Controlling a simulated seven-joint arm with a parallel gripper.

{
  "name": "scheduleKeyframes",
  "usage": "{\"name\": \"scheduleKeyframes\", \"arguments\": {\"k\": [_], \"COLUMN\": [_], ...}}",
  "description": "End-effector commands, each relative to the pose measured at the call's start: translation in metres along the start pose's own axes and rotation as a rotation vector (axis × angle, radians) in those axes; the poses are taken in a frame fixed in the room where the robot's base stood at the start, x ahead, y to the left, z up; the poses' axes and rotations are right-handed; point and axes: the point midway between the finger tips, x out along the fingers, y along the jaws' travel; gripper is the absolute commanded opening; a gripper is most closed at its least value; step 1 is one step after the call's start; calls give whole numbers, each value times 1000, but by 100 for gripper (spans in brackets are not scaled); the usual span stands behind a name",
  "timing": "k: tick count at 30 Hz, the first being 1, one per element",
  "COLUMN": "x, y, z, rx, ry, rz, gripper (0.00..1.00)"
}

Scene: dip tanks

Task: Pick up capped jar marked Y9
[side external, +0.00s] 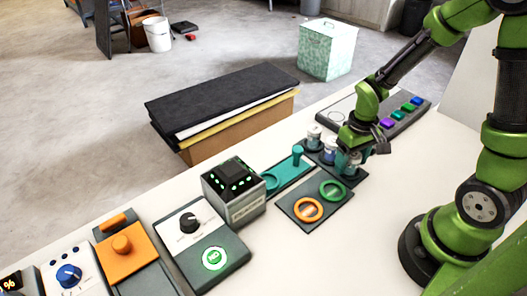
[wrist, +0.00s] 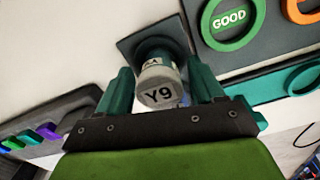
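The capped jar marked Y9 (wrist: 158,88) shows in the wrist view, with a pale cap labelled Y9 and a teal body. It stands on a dark square base (wrist: 128,45). My gripper (wrist: 160,72) is open, with one teal finger on each side of the jar and narrow gaps visible beside the cap. In the side external view my gripper (side external: 353,158) is down at the near end of a short row of jars. The jar between the fingers is partly hidden there.
Two other capped jars, one far (side external: 314,137) and one middle (side external: 330,149), stand close beside my gripper. A dark panel with orange (side external: 308,209) and green (side external: 333,190) rings lies in front. A button panel (side external: 402,112) lies behind. The white table at front right is clear.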

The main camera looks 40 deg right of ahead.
Motion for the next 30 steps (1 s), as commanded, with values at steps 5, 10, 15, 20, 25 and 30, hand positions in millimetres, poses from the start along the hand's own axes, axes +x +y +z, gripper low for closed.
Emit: {"name": "scheduleKeyframes", "arguments": {"k": [5,10,15,20,25,30], "x": [0,0,0,-9,-40,-74], "y": [0,0,0,0,0,0], "z": [0,0,0,-1,-2,-2], "rx": [0,-1,0,-1,-1,0], "ry": [0,0,1,4,10,8], "rz": [0,0,0,0,0,0], "gripper": [39,13,12,12,12,12]}}
